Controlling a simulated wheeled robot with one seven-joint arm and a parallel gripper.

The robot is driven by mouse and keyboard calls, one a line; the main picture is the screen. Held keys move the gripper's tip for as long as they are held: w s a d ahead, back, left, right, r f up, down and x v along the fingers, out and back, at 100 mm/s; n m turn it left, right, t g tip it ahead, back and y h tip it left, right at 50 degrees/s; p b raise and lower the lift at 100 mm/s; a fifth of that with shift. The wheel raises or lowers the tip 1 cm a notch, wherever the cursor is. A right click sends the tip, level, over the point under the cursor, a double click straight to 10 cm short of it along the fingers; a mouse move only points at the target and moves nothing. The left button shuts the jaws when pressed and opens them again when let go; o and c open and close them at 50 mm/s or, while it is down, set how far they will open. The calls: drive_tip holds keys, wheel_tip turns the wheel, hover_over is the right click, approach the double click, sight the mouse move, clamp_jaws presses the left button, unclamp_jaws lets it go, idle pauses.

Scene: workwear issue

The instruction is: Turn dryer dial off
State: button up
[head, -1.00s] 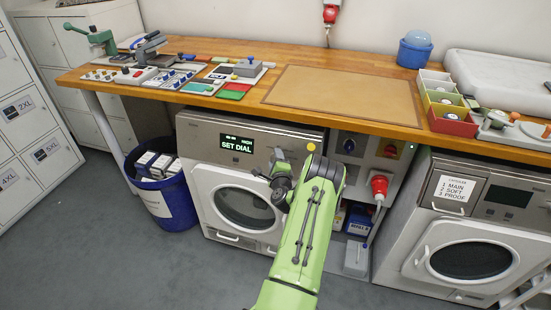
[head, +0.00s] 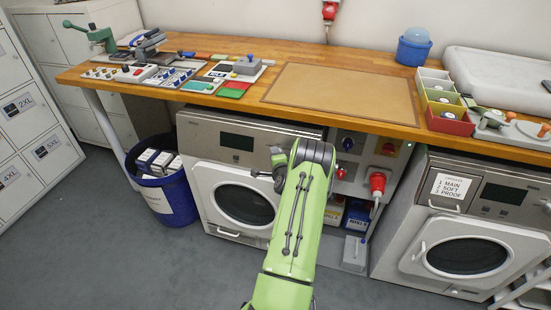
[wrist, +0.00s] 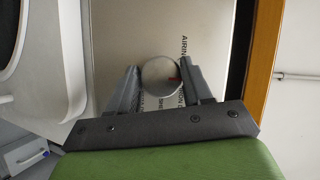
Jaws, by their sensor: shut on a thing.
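The dryer dial (wrist: 160,74) is a round silver knob with a small red mark on its right side in the wrist view. My gripper (wrist: 162,80) has a finger on either side of it and is shut on it. Printed lettering on the panel beside the dial is partly covered by the fingers. In the head view the dryer (head: 195,138) stands under the bench on the left, its door closed and its display (head: 237,142) dark.
A wooden worktop (head: 240,110) overhangs the dryer. A blue bin (head: 165,195) with boxes stands left of the dryer. A socket panel with a red plug (head: 377,182) is to the right, then a second machine (head: 425,235). The grey floor in front is clear.

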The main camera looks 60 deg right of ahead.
drive_tip(key=o, duration=1)
drive_tip(key=shift+o, duration=0.2)
drive_tip(key=b+v, duration=0.2)
drive_tip(key=v, duration=1.3)
drive_tip(key=shift+s+a+b, duration=0.3)
drive_tip(key=shift+b, duration=0.05)
